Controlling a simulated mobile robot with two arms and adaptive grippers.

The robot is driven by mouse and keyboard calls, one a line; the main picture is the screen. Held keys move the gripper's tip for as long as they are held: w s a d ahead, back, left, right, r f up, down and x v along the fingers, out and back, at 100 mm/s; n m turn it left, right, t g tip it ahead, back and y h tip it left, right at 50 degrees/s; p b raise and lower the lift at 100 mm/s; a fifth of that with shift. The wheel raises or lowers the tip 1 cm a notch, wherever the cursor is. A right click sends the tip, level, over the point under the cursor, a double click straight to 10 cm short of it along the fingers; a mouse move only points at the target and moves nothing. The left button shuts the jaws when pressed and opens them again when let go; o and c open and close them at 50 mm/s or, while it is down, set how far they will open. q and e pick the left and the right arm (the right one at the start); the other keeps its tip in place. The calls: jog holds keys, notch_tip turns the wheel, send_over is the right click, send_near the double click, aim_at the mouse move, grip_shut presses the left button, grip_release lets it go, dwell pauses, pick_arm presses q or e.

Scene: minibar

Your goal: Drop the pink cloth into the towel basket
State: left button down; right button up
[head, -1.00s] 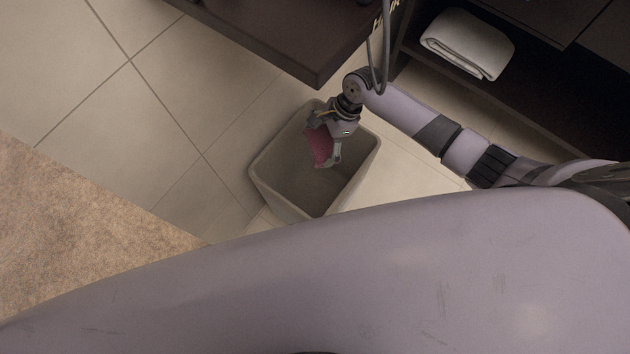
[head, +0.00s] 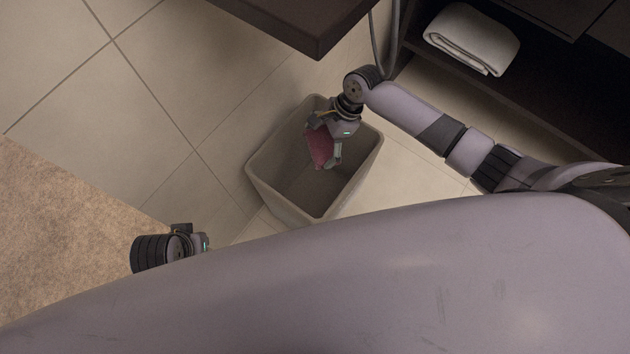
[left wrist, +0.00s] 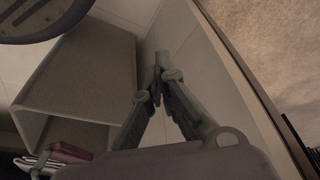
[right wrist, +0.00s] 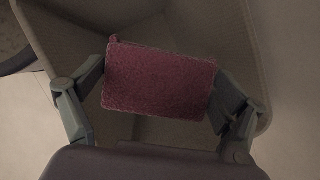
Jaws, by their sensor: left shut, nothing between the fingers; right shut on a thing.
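The pink cloth (head: 320,147) is a folded, dark pink piece held by my right gripper (head: 325,150) over the open top of the towel basket (head: 262,178). In the right wrist view the cloth (right wrist: 158,80) spans between the fingers, with the grey basket walls (right wrist: 60,30) around and below it. The basket stands on the tiled floor. My left gripper is partly hidden at the lower left of the head view; in the left wrist view its fingers (left wrist: 157,90) are together and empty, beside the basket's outer wall (left wrist: 90,70).
A dark cabinet edge (head: 300,25) juts out above the basket. A folded white towel (head: 472,38) lies on a dark shelf at the upper right. A brown carpet (head: 60,220) covers the lower left. Tiled floor left of the basket is clear.

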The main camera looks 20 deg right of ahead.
jog(key=shift+f+b, duration=0.55)
jog(key=shift+b, duration=0.1)
pick_arm(q)
jog(key=v, duration=0.7)
jog(key=shift+w, duration=0.15)
pick_arm(e)
jog(key=shift+f, duration=0.1)
pick_arm(q)
jog(key=shift+a, duration=0.15)
pick_arm(e)
jog(key=o, duration=0.9)
jog(key=shift+o, duration=0.2)
jog(key=shift+d, duration=0.1)
jog(key=v, duration=1.2)
